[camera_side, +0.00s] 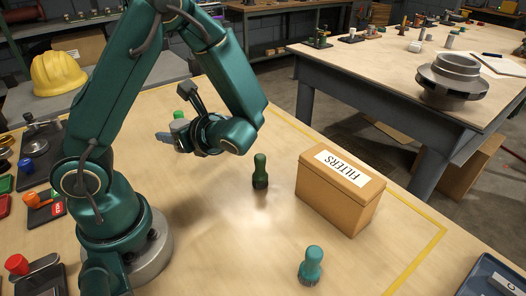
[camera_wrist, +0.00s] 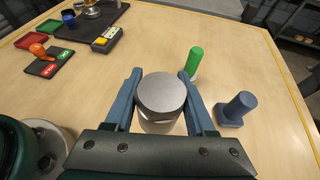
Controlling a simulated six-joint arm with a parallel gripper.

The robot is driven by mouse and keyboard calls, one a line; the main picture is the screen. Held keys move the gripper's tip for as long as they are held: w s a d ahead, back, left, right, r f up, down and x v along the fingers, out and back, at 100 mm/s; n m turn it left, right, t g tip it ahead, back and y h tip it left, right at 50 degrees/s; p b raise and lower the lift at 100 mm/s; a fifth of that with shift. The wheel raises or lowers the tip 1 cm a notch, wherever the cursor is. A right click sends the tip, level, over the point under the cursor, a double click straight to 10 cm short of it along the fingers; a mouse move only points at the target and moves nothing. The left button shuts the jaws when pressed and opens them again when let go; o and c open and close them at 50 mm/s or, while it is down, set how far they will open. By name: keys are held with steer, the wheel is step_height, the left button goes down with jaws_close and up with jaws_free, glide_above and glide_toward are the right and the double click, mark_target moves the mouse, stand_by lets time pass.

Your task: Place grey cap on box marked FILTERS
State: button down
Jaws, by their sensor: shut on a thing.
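The grey cap (camera_wrist: 161,92), a round metal piece with a flat top, sits between the two blue fingers of my gripper (camera_wrist: 160,78) in the wrist view. My gripper is shut on it. In the side view the wrist hides the cap, and the gripper points away to the left of the box. The tan box marked FILTERS (camera_side: 343,198) stands upright on the table, right of my arm, with its white label on top. It is apart from my gripper and does not show in the wrist view.
A dark green stamp-like piece (camera_side: 260,172) stands left of the box, and a teal one (camera_side: 312,264) stands in front. A green cylinder (camera_wrist: 195,62) and a blue-grey block (camera_wrist: 236,108) stand right of my fingers. Small trays and tools line the left edge.

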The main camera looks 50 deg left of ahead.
steer(key=w+m+t, duration=0.2)
steer(key=w, duration=0.1)
steer(key=w+d+f+m+t, duration=0.1)
steer(key=w+m+t, duration=0.1)
steer(key=w, duration=0.1)
steer(key=w+f+m+t, duration=0.1)
steer(key=w+t, duration=0.1)
steer(key=w, duration=0.1)
steer(key=shift+w+d+f+m+t, duration=0.2)
steer(key=shift+d+m+t, duration=0.15)
steer(key=shift+m+t, duration=0.05)
steer(key=w+d+r+m+t+h, duration=0.6)
steer(key=w+d+m+t+h, duration=0.3)
steer(key=w+m, duration=0.15)
steer(key=w+d+r+m+h, duration=0.1)
steer(key=d+r+m+h, duration=0.35)
steer(key=r, duration=0.45)
glide_above(352, 162)
steer(key=shift+h, duration=0.35)
step_height(352, 162, down, 7)
steer(key=shift+a+r, duration=0.1)
steer(key=shift+f, duration=2.05)
steer(key=shift+f, duration=0.1)
